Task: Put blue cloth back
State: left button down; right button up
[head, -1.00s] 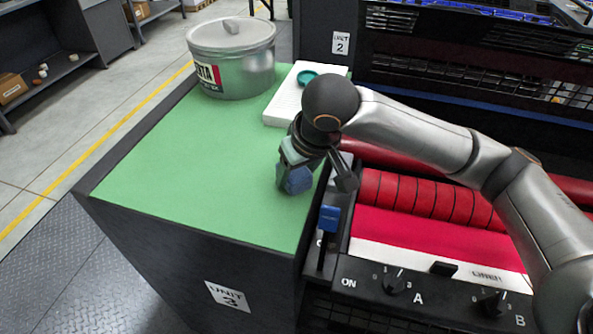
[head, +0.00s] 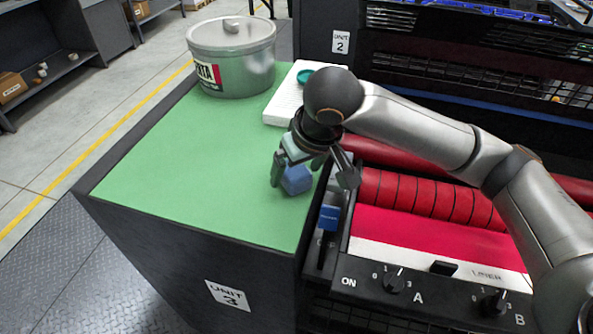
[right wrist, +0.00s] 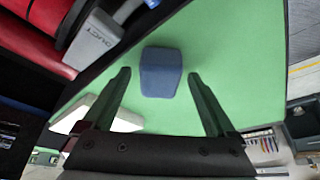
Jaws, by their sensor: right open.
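The blue cloth (head: 296,180) is a small folded block lying on the green top (head: 165,190) of unit 3, near its right edge. In the right wrist view the blue cloth (right wrist: 161,72) lies ahead of the fingertips, about midway between them. My right gripper (head: 296,176) is over the cloth, and its near finger hides part of it. My left gripper is not in view.
A silver pot (head: 232,60) with a lid stands at the back of the green top. A white pad (head: 284,102) with a teal ring (head: 306,77) lies beside it. Red rollers (head: 430,200) and a blue-handled lever (head: 328,217) are to the right.

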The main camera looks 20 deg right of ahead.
jog(key=p+v, duration=0.1)
jog(key=v, duration=1)
